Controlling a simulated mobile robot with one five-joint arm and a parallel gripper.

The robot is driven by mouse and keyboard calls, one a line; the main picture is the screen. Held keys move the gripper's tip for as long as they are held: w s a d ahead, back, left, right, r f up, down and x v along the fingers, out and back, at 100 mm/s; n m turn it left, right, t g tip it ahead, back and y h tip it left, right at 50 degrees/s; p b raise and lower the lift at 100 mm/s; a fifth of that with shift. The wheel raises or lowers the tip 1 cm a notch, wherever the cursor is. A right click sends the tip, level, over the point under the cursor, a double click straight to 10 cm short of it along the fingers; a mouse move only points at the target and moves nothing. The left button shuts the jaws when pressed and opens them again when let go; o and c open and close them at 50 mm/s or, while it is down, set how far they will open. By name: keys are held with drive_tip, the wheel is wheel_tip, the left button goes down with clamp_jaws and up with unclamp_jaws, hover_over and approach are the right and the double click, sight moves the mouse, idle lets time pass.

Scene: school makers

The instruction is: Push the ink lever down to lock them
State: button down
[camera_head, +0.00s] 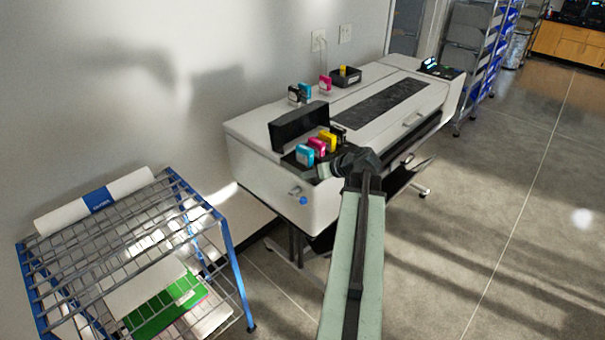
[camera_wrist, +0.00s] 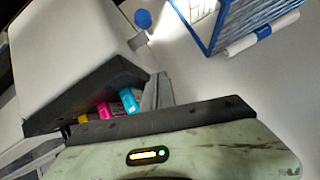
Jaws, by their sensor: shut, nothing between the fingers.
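A large pale grey printer (camera_head: 255,172) stands against the wall. A small lever with a blue end (camera_head: 303,200) sticks out of its near end face; the blue end also shows in the wrist view (camera_wrist: 143,18). Cyan (camera_head: 304,153), magenta (camera_head: 317,146) and yellow (camera_head: 327,139) ink cartridges sit in a black bay under a raised black cover (camera_head: 299,125). My gripper (camera_head: 328,169) is shut and empty, beside the cartridges at the bay's front, above and to the right of the blue lever. Its fingertips are hard to make out. The lever appears clear of it.
More cartridges (camera_head: 305,91) and a black tray (camera_head: 345,77) stand on the printer top. A wire rack with blue posts (camera_head: 232,268) stands at lower left, bearing a white roll (camera_head: 140,188). The floor to the right (camera_head: 500,240) is open.

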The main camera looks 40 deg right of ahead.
drive_tip(key=s, duration=0.8)
drive_tip(key=shift+d, duration=0.35)
drive_tip(key=shift+r, duration=0.1)
drive_tip(key=w+a+f+n+g+y, duration=0.1)
drive_tip(key=w+a+n+y, duration=0.1)
drive_tip(key=w+a, duration=0.6)
drive_tip(key=w+a+f+n+g+y+b, duration=0.15)
drive_tip(key=w+a, duration=0.25)
drive_tip(key=a, duration=0.8)
drive_tip(key=w+a+f+n+g+y, duration=0.1)
drive_tip(key=w+a+n, duration=0.3)
drive_tip(key=a, duration=0.6)
drive_tip(key=s+a+f+n+g+h, duration=0.1)
drive_tip(key=a+f+g, duration=0.25)
drive_tip(key=a, duration=0.75)
drive_tip(key=a+f+g+h, duration=0.15)
drive_tip(key=a+f, duration=0.25)
drive_tip(key=a, duration=0.7)
drive_tip(key=s+d+m+g+h, duration=0.2)
drive_tip(key=s+d+m+h, duration=0.1)
drive_tip(key=d+m, duration=0.2)
drive_tip(key=shift+s+d+f+m, duration=0.2)
drive_tip(key=shift+s+f+m, duration=0.15)
drive_tip(key=shift+s+f, duration=0.1)
